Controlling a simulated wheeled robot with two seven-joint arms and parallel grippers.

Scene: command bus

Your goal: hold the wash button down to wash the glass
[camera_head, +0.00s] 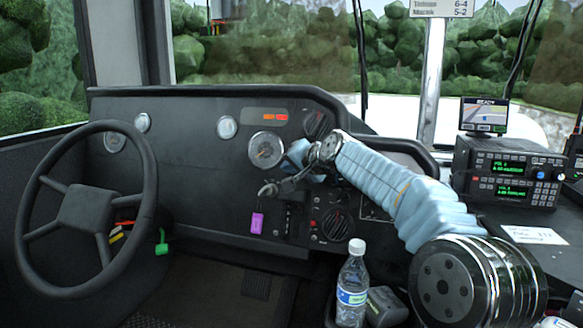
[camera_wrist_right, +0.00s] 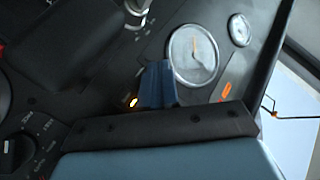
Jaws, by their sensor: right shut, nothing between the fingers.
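My right gripper (camera_head: 296,155) reaches in from the right to the dashboard (camera_head: 190,130), beside the large round gauge (camera_head: 266,150). Its blue fingers are shut with nothing between them; in the right wrist view the fingertips (camera_wrist_right: 158,84) are at the dark panel. A small amber-lit spot (camera_wrist_right: 133,101) shows right beside the fingertips. I cannot tell the wash button apart; the fingers may cover it, and contact is unclear. The windscreen glass (camera_head: 275,60) carries a brownish, murky film over a broad patch. My left gripper is out of view.
The steering wheel (camera_head: 150,190) stands at the left. A purple tag (camera_head: 257,222) hangs below the gripper near several knobs. A water bottle (camera_head: 352,285) stands below my right arm. A radio (camera_head: 508,172) with a small screen (camera_head: 485,115) is at the right.

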